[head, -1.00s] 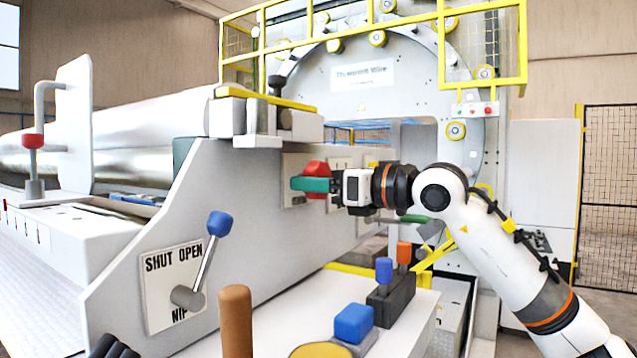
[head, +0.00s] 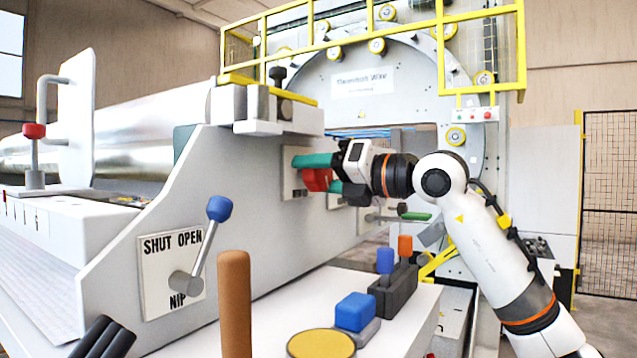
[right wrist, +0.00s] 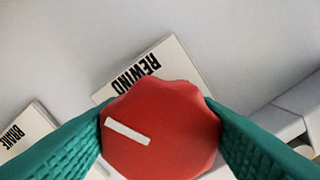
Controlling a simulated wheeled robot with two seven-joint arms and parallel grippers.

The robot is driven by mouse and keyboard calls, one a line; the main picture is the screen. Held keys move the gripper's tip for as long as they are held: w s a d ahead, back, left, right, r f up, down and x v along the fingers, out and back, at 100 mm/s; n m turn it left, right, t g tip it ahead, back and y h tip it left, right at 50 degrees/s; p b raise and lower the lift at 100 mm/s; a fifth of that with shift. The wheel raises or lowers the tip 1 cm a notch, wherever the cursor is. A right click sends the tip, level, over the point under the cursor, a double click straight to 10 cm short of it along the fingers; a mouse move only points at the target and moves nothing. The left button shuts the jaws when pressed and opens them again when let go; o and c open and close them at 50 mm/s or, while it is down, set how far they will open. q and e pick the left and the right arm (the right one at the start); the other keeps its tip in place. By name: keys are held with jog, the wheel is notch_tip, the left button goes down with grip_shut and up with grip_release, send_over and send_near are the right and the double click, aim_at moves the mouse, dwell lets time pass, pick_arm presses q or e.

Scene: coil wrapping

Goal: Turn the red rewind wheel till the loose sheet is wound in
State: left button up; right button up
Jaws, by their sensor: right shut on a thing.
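The red rewind wheel (head: 317,180) is on the grey machine side panel (head: 245,210). In the right wrist view the wheel (right wrist: 160,128) has a lobed rim and a white pointer bar, with a plate marked REWIND (right wrist: 150,66) behind it. My right gripper (head: 320,174) is shut on the wheel, one green finger on each side of it. The gripper is rolled, with one finger above the wheel and one below right. My left gripper is not in view. I cannot make out a loose sheet; a silver coil (head: 140,135) lies at the left behind the panel.
The NIP lever with a blue knob (head: 219,208) stands on the panel's near part. A brown post (head: 235,300), a blue button (head: 354,311) and small blue and orange levers (head: 404,246) stand on the front console. A plate marked BRAKE (right wrist: 22,132) is near the wheel.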

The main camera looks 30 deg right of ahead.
jog(key=m+b, duration=0.1)
jog(key=m, duration=0.3)
jog(key=shift+m, duration=0.3)
jog(key=m+b, duration=0.1)
jog(key=m, duration=0.2)
jog(key=shift+r+m, duration=0.1)
jog(key=shift+m, duration=0.3)
jog(key=m, duration=0.4)
jog(key=shift+r+b, duration=0.1)
jog(key=shift+b, duration=0.3)
jog(key=shift+m+b, duration=0.35)
jog(key=shift+m, duration=1.75)
jog(key=o, duration=1)
